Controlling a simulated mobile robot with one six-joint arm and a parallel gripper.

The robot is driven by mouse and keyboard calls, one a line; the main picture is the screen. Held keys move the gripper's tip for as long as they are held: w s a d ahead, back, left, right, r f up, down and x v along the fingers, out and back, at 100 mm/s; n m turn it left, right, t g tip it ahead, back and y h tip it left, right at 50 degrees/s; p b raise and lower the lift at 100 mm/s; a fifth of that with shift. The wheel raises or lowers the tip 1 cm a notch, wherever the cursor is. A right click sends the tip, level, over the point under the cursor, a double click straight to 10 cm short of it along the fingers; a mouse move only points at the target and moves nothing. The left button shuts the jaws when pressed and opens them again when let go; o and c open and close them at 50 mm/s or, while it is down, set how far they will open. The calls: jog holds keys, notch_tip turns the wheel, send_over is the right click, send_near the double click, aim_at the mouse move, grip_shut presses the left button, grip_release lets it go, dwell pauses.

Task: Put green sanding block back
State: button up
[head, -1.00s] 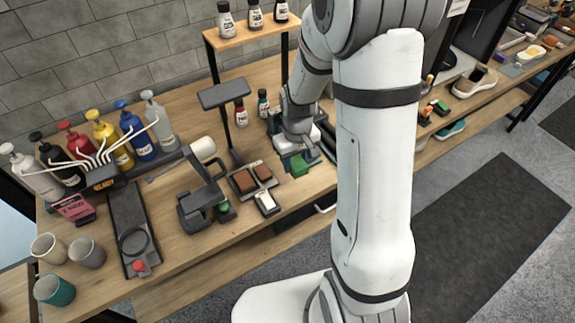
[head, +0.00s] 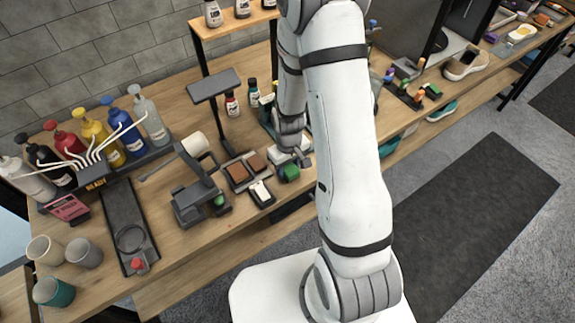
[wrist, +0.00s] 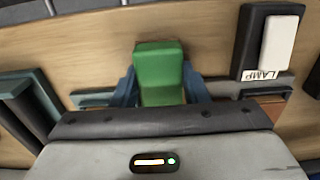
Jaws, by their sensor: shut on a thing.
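The green sanding block (head: 289,173) is held in my gripper (head: 291,163) over the workbench, right of the dark tray with brown blocks. In the wrist view the green block (wrist: 160,68) sits between the two blue fingers of my gripper (wrist: 162,90), which is shut on it. Whether the block touches the bench is hard to tell. A brown block (head: 238,172) and another brown block (head: 256,163) lie in the dark tray (head: 228,163), left of the gripper.
A white rocker on a dark base, labelled LAMP (wrist: 268,73), is at upper right in the wrist view. A black stand (head: 201,200) is left of the tray. Pump bottles (head: 117,125) line the back left. My arm covers part of the bench to the right.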

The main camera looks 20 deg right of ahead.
jog(key=shift+f, duration=0.2)
jog(key=o, duration=1)
notch_tip(320, 180, up, 13)
jog(key=b, duration=0.2)
notch_tip(320, 180, up, 9)
jog(key=m+t, duration=0.2)
send_over(289, 167)
jog(key=s, duration=0.5)
jog(key=s+r+m+t, duration=0.1)
jog(key=s+r, duration=0.6)
jog(key=s, duration=0.2)
jog(key=shift+s+a+m, duration=0.15)
jog(key=shift+s+m, duration=0.15)
